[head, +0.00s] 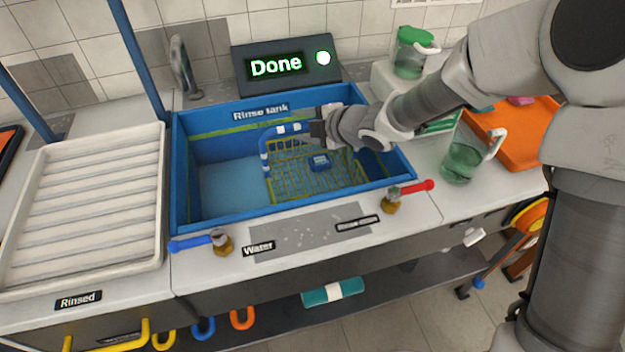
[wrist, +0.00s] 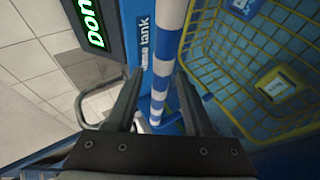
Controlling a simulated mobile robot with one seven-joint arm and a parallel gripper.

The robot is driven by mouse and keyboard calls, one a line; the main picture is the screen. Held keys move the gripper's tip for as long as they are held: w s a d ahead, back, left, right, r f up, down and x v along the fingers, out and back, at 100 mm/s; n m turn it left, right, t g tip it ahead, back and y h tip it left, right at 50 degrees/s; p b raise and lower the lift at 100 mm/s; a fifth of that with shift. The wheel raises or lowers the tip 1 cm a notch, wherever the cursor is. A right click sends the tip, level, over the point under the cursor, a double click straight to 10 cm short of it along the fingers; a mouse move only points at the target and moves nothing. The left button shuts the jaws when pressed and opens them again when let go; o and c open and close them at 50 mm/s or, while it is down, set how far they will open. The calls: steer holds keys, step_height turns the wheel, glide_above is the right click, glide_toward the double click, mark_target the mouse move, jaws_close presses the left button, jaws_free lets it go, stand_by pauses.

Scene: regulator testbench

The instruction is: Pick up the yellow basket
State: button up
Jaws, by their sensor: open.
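The yellow wire basket (head: 290,186) sits inside the blue rinse tank (head: 182,170), in its right half. Its blue-and-white striped handle (head: 265,155) arches up at the basket's left side. My gripper (head: 308,128) is over the tank at the upper part of the handle. In the wrist view my gripper (wrist: 162,85) is open, and the striped handle (wrist: 167,60) runs between the two fingers. The fingers look apart from it. The basket's yellow mesh (wrist: 232,52) shows to the right in that view. A small blue item (head: 320,162) is in the basket.
A white ribbed tray (head: 85,205) labelled "Rinsed" is left of the tank. A display (head: 285,65) reading "Done" stands behind. Blue (head: 192,243) and red (head: 415,187) valve levers are along the front. A green-tinted jug (head: 462,162) and orange tray (head: 530,135) are to the right.

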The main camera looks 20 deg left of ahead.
steer(key=shift+w+a+f, duration=0.2)
steer(key=shift+a+f, duration=0.05)
steer(key=shift+a, duration=0.2)
jaws_close()
stand_by(1.1)
steer(key=shift+r, duration=0.25)
